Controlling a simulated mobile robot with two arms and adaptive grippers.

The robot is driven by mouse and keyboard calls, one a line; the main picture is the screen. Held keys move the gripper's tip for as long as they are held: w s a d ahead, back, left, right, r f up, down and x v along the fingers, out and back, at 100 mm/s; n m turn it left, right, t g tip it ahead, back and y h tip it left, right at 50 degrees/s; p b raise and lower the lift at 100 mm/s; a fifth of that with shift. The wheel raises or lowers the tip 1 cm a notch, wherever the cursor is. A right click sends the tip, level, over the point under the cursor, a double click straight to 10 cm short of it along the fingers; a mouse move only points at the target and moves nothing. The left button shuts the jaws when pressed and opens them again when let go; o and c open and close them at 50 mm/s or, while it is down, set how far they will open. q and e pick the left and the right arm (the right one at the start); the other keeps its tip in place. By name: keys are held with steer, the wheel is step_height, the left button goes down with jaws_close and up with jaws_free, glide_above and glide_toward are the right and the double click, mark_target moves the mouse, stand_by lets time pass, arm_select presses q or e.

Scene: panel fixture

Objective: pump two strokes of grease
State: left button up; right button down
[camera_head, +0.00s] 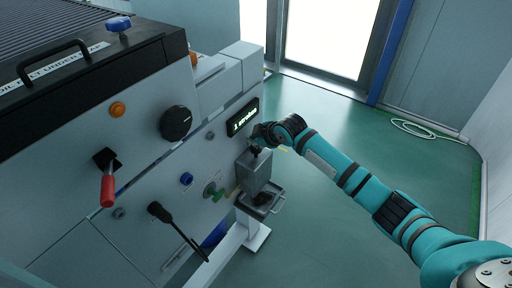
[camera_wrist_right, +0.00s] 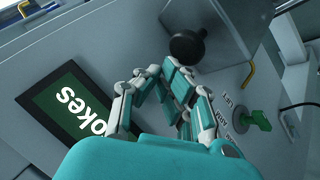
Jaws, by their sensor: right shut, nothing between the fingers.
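My right gripper (camera_head: 258,146) is shut and empty, beside the panel above a grey box-shaped unit (camera_head: 259,172). In the right wrist view, its closed fingers (camera_wrist_right: 163,76) point at a black knob (camera_wrist_right: 187,46) by the grey box. The knob is just past the fingertips; I cannot tell whether they touch. The stroke display (camera_head: 243,117) on the panel is lit and seems to read "1 strokes". My left gripper is not in view.
The panel carries a red-handled lever (camera_head: 107,187), a black lever (camera_head: 178,230), a black dial (camera_head: 175,123), a blue knob (camera_head: 187,179) and a green valve handle (camera_head: 213,192). A small tray (camera_head: 270,210) sits below the box. The green floor (camera_head: 330,225) is clear; a hose (camera_head: 425,130) lies far right.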

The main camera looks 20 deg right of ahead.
mark_target(254, 149)
steer(key=shift+f, duration=0.15)
steer(key=shift+f, duration=0.3)
steer(key=shift+s+f+b, duration=0.1)
steer(key=shift+f+b, duration=0.5)
steer(key=shift+f, duration=0.75)
stand_by(1.0)
steer(key=shift+r, duration=0.1)
steer(key=shift+r+p, duration=1.65)
steer(key=shift+p, duration=0.1)
steer(key=shift+r, duration=0.15)
step_height(254, 149, up, 5)
steer(key=p, duration=0.5)
